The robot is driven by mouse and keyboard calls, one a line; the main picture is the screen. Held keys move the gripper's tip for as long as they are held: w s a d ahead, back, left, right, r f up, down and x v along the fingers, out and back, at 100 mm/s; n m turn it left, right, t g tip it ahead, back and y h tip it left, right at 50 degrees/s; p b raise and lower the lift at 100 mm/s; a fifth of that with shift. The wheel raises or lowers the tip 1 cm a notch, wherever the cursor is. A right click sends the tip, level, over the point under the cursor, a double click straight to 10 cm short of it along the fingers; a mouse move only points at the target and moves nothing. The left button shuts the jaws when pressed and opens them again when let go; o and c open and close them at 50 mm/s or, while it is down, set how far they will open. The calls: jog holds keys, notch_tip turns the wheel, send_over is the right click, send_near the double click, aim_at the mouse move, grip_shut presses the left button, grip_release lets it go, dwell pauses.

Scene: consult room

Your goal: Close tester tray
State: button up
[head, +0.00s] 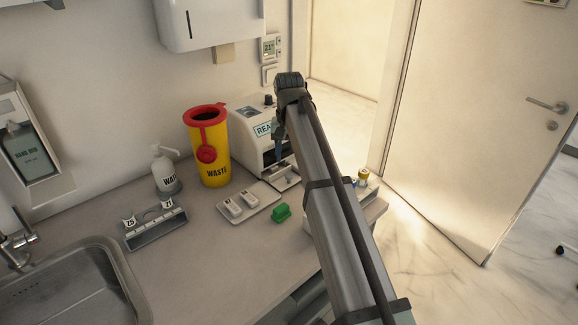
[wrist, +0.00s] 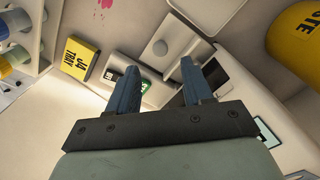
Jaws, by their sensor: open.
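The tester is the white box (head: 248,125) with a "REA…" label at the back of the counter; its pale side also shows in the wrist view (wrist: 240,88). In the head view its tray (head: 283,184) sticks out of the dark front opening, with a small knob on it. In the wrist view the pale tray (wrist: 181,62) with a round grey knob lies beyond the fingertips, beside the dark opening. My gripper (wrist: 157,75) is open and empty, close to the tester's front. In the head view my arm partly hides the gripper and the tester's right side; contact cannot be told.
A yellow waste bin (head: 214,160) with a red rim stands left of the tester. A flat tray with white cassettes (head: 262,205) and a green block (head: 282,213) lie in front. A yellow "TRAY" block (wrist: 80,58) and a rack of vials (wrist: 15,50) are left in the wrist view.

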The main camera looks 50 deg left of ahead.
notch_tip(320, 180, up, 7)
jog(key=shift+r, duration=0.15)
dwell(0.4)
jog(key=shift+c, duration=0.4)
jog(key=d+f+y, duration=0.1)
jog(key=d+y, duration=0.1)
jog(key=d, duration=0.2)
jog(key=d+f+m+y, duration=0.1)
jog(key=d+f+y, duration=0.1)
jog(key=d, duration=0.2)
jog(key=w+d+f+m+t+y, duration=0.1)
jog(key=d+y, duration=0.1)
jog(key=d, duration=0.2)
jog(key=shift+f, duration=0.3)
grip_shut()
jog(key=shift+m+y, duration=0.3)
jog(key=x, duration=0.9)
jog(key=shift+w+f, duration=0.1)
jog(key=shift+w, duration=0.35)
jog(key=shift+s+a+f, duration=0.2)
jog(key=shift+a, duration=0.3)
jog(key=shift+s+a+f, duration=0.2)
jog(key=shift+a, duration=0.25)
jog(key=shift+s+a+f, duration=0.15)
jog(key=shift+s+a, duration=0.35)
jog(key=shift+a, duration=0.35)
